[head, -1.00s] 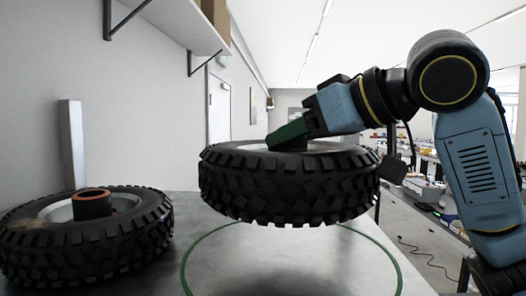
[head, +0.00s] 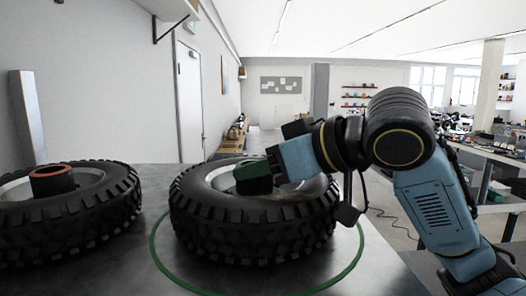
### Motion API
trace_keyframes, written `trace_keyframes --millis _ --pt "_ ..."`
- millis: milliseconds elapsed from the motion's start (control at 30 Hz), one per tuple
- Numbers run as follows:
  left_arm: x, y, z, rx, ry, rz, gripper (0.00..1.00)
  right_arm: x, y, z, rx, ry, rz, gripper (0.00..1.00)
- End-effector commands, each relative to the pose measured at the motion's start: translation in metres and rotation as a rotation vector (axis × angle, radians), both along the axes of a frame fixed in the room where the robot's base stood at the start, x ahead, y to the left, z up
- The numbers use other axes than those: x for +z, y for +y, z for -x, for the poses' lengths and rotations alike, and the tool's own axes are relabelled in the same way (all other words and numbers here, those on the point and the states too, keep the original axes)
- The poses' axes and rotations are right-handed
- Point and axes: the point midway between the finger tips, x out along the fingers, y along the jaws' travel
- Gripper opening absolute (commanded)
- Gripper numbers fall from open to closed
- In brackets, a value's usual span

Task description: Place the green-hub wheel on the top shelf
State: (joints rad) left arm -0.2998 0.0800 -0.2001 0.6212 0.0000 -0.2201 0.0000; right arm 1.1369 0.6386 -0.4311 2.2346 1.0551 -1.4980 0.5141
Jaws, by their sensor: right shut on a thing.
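The wheel with the black knobby tyre (head: 258,232) is inside the green ring marked on the grey table. My right gripper (head: 257,178) comes in from the right and is shut on this wheel at its hub, where green shows. The shelf (head: 168,8) is a white board on the left wall, cut by the top edge of the head view. My left gripper is not in view.
A second wheel (head: 70,222) with an orange-rimmed hub lies at the left of the table (head: 150,180). A dark bracket (head: 176,26) hangs under the shelf. A pale post (head: 28,115) stands behind the second wheel. Benches with clutter are at the right.

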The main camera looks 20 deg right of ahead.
Motion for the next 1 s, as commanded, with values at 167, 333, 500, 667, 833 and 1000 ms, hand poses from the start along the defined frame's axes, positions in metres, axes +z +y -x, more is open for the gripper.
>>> trace_keyframes --millis 167,333,500,667,833,1000 --pt "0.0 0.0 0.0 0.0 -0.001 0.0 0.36 0.005 -0.001 0.0 -0.001 -0.014 -0.007 0.0" --pt "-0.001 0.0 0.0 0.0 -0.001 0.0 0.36 0.003 -0.001 0.0 -0.001 -0.014 -0.007 0.0" --pt "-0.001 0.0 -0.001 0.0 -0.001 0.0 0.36 -0.002 0.0 0.0 -0.001 0.0 0.0 0.65" --pt "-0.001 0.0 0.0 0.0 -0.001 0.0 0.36 -0.002 0.0 0.0 -0.001 0.0 0.0 0.69" --pt "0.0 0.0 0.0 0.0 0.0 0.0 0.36 0.0 0.0 0.0 -0.001 -0.001 0.0 0.69" --pt "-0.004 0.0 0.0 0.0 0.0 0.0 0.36 0.007 -0.01 0.012 -0.003 -0.004 0.001 0.69"
